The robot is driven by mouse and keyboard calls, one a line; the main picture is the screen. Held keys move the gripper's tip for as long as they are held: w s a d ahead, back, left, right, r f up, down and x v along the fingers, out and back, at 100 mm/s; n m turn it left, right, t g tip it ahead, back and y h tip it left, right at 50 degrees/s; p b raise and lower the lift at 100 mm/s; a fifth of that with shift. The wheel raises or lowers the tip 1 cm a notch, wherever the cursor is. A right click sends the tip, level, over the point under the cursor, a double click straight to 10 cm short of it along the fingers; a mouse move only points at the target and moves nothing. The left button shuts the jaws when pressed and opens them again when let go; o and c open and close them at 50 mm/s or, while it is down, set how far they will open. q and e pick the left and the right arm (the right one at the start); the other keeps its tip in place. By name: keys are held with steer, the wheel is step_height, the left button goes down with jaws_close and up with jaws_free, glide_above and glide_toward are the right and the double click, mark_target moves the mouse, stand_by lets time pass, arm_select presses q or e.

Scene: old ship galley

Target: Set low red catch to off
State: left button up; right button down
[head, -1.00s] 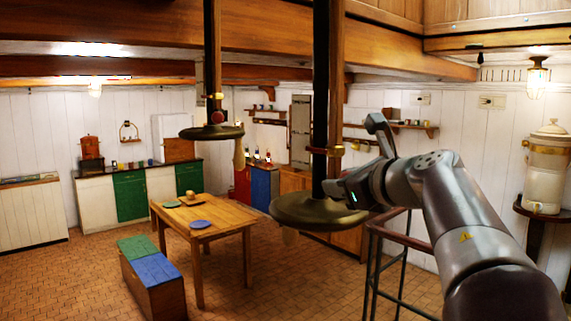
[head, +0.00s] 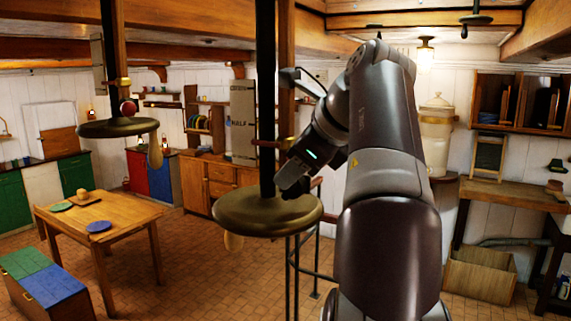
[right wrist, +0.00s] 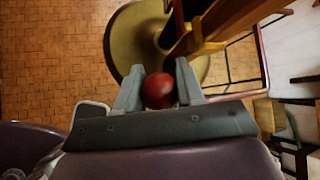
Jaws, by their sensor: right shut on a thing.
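A red ball knob (right wrist: 158,92), which looks like the catch, sits between the two grey fingers of my right gripper (right wrist: 158,72) in the right wrist view. The gripper is shut on it. In the head view my right gripper (head: 290,188) is beside the near dark post (head: 266,90), just above its round brass disc (head: 245,222); the knob is hidden there by the gripper. A brass and wood part (right wrist: 195,45) lies just beyond the knob in the wrist view. The catch's setting cannot be read. My left gripper is not in view.
A second post carries a disc (head: 115,128) and another red knob (head: 128,107) farther left. A table (head: 60,215) and a green and blue bench (head: 40,280) stand at left. Metal railings (head: 316,255) stand behind my right arm. The tiled floor between is open.

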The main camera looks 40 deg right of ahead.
steer(key=shift+d+f, duration=0.1)
steer(key=shift+f, duration=0.3)
stand_by(0.3)
stand_by(1.1)
